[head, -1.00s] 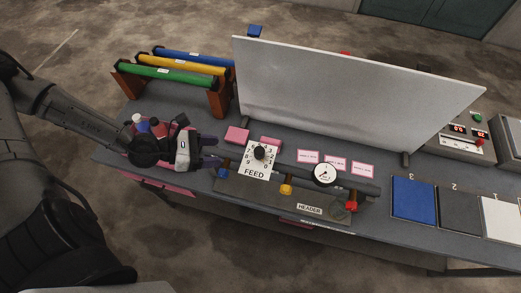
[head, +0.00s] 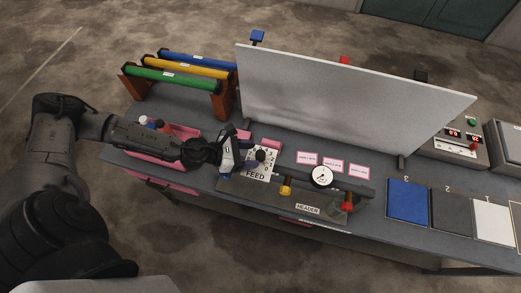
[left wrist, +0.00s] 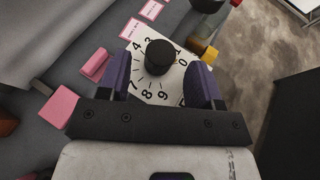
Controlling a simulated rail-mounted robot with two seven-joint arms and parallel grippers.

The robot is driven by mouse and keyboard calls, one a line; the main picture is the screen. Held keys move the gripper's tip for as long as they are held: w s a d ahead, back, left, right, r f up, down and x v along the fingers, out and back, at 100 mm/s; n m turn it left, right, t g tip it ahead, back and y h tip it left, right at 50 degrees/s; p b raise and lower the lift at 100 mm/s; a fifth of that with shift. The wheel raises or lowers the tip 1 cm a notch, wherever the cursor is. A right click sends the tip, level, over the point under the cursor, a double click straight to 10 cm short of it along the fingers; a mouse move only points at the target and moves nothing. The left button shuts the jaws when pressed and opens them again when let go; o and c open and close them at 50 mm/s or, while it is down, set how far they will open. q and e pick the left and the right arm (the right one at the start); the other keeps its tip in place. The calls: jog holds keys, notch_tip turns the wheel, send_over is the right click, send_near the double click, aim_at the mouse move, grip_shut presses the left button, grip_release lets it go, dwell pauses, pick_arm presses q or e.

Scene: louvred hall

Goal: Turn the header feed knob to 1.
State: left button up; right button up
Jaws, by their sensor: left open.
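The header feed knob (head: 260,155) is a black round knob on a white FEED dial plate (head: 257,174) with numbers around it. In the left wrist view the knob (left wrist: 160,54) shows between the tips of two purple fingers. My left gripper (head: 250,160) is open at the dial, and its fingers (left wrist: 160,68) stand apart on either side of the knob. A gap shows on both sides, so no grip is visible. The knob's pointer is too dark to read, and part of the dial is hidden by the gripper. My right gripper is out of view.
The header pipe with a gauge (head: 321,176), a yellow valve (head: 286,188) and a red valve (head: 347,203) runs right of the dial. Pink blocks (head: 271,144) lie behind it. A white panel (head: 340,110) stands along the back. A pink tray (head: 178,131) sits at left.

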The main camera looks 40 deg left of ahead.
aim_at(260, 154)
pick_arm(q)
jog(key=shift+p+x, duration=0.45)
jog(key=shift+x, duration=1.4)
jog(key=c, duration=0.9)
jog(key=shift+r+n+y+p, duration=0.2)
jog(key=shift+n+y+p, duration=0.2)
jog(key=shift+p, duration=0.35)
jog(key=n+t+y+p, duration=0.1)
jog(key=n+y+p, duration=0.1)
jog(key=p, duration=0.1)
jog(key=shift+n+t+y+p, duration=0.3)
jog(key=shift+y+p, duration=0.1)
jog(key=shift+n+y+p, duration=0.8)
jog(key=shift+y+p, duration=0.1)
jog(key=shift+f+n+t+y+p, duration=0.15)
jog(key=shift+n+t+y+p, duration=0.15)
jog(key=shift+n+y+p, duration=0.25)
